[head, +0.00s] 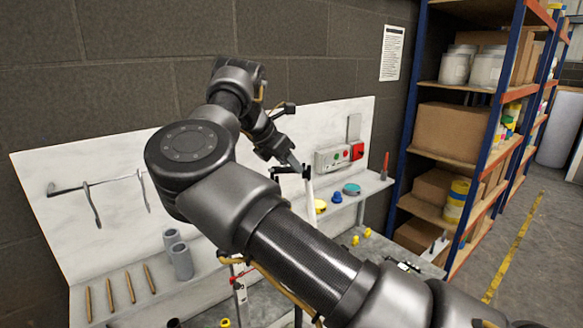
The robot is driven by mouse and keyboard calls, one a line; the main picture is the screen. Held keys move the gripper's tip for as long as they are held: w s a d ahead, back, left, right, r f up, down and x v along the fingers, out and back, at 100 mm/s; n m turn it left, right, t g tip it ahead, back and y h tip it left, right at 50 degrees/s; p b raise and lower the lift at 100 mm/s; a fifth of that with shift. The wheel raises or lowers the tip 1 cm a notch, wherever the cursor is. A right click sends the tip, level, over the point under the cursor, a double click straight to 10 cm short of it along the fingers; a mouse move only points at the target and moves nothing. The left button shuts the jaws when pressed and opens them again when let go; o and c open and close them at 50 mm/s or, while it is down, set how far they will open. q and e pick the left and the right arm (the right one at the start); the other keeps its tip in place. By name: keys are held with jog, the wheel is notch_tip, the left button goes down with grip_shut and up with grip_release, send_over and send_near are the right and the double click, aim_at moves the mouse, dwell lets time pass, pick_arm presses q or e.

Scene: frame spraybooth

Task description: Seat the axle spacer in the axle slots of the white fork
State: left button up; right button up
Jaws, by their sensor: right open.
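A slim white bar (309,202), which looks like part of the white fork, rises beside the bench shelf in the head view. Most of it is hidden behind my right arm. My right gripper (292,165) is open, close to the top of this bar, where a small black part (290,171) also shows. I cannot tell whether the gripper touches the bar. The axle spacer and the axle slots cannot be made out. My left gripper is not in view.
A white back panel (105,165) with hanging tools stands against the brick wall. Grey cups (181,261), wooden sticks (130,287) and a power box (338,156) are along the shelf. A blue-framed rack (495,125) with boxes stands right, beside open floor (540,240).

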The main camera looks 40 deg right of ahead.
jog(key=shift+x, duration=1.05)
jog(key=shift+r, duration=0.1)
jog(key=shift+c, duration=1.4)
grip_shut()
notch_tip(320, 180, up, 10)
jog(key=shift+f, duration=0.1)
